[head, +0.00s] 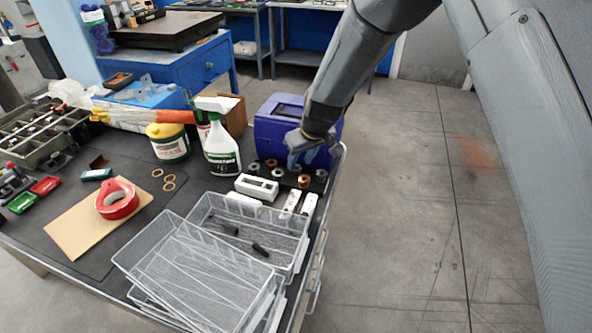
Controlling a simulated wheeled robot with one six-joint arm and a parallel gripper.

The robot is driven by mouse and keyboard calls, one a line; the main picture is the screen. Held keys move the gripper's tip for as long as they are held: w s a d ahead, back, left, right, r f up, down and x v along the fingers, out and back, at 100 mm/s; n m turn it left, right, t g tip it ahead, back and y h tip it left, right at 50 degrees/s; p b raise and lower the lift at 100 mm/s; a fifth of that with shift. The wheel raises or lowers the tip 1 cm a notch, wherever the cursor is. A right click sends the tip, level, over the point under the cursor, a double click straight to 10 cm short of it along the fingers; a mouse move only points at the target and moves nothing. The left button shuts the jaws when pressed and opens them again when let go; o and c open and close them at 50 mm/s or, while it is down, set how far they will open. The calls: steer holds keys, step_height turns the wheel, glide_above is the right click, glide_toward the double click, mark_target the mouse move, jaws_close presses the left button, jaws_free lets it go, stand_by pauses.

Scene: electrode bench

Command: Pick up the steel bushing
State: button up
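Several small ring-shaped bushings stand in a group at the right end of the dark bench top, in front of the blue-purple box. Some look copper or brass, such as a copper ring (304,181). A silvery ring (278,172) and another greyish one (321,175) look like steel, but they are too small to tell which is the steel bushing. My gripper (301,160) points down just above and behind this group, in front of the box. Its fingertips are small and partly merge with the background, so I cannot tell whether they are apart. No held object shows.
The blue-purple box (268,128) stands right behind my gripper. A white spray bottle (222,150) and a grease tub (168,143) stand to the left. The bench's right edge is close.

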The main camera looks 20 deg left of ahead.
mark_target(298, 170)
steer(key=shift+p+x, duration=0.75)
steer(key=shift+x, duration=1.45)
steer(key=shift+w, duration=0.1)
steer(key=c, duration=0.9)
step_height(298, 170, up, 18)
steer(key=b, duration=0.4)
